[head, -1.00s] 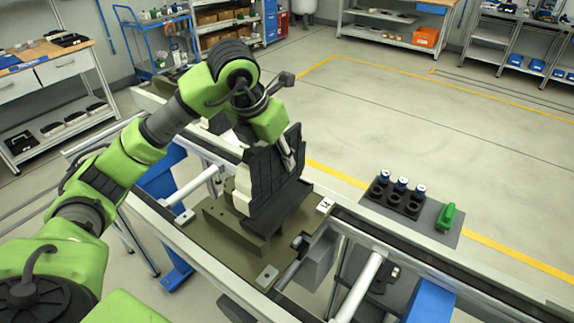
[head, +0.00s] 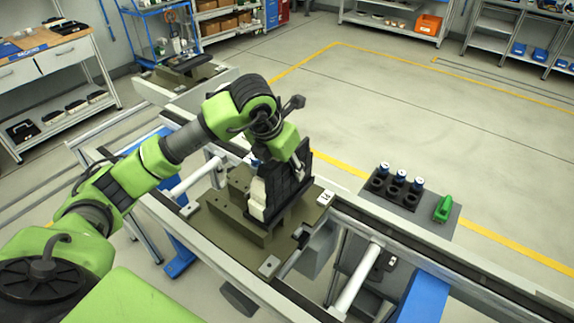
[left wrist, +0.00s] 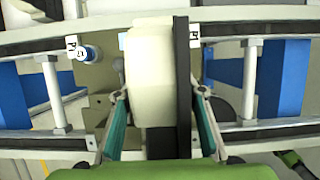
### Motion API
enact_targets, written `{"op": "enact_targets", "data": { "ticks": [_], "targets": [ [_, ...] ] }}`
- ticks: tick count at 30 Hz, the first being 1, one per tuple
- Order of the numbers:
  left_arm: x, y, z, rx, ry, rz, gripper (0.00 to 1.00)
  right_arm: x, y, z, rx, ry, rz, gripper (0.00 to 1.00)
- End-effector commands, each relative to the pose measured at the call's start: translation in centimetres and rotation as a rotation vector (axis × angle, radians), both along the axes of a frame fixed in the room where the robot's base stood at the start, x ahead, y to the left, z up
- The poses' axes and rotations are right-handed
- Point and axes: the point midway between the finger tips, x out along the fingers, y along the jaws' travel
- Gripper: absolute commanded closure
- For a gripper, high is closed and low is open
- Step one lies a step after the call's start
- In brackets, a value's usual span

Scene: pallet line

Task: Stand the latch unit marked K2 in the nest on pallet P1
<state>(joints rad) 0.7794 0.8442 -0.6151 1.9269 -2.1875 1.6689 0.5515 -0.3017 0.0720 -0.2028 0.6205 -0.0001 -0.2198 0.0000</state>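The latch unit (head: 286,186) is a dark ribbed panel with a cream block on its side. It stands roughly upright over the olive pallet (head: 216,213). No K2 mark is readable on it. My left gripper (head: 299,158) is at its upper right, with one light finger across the dark face. In the left wrist view the gripper's fingers (left wrist: 162,92) flank the cream block (left wrist: 152,75) and dark panel, close on both sides. My right gripper is out of view.
A blue-and-white capped part (head: 254,161) stands on the pallet behind the unit. A black holder (head: 397,192) with three similar capped parts and a green tool (head: 444,208) are on a grey mat to the right. Conveyor rails (head: 352,224) border the pallet. Another pallet (head: 182,79) stands behind.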

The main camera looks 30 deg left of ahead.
Motion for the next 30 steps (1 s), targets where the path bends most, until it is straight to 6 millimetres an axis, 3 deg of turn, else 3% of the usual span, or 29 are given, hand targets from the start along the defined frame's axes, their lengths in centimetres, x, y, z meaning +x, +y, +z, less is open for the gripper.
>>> {"op": "enact_targets", "data": {
  "ticks": [14,30],
  "targets": [
    [-0.1,0.0,0.5,0.0,-0.002,0.0,0.48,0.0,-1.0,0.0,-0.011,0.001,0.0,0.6],
    [-3.8,0.5,9.8,-0.001,-0.005,0.0,0.48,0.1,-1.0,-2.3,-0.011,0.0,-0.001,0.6]
  ]
}}
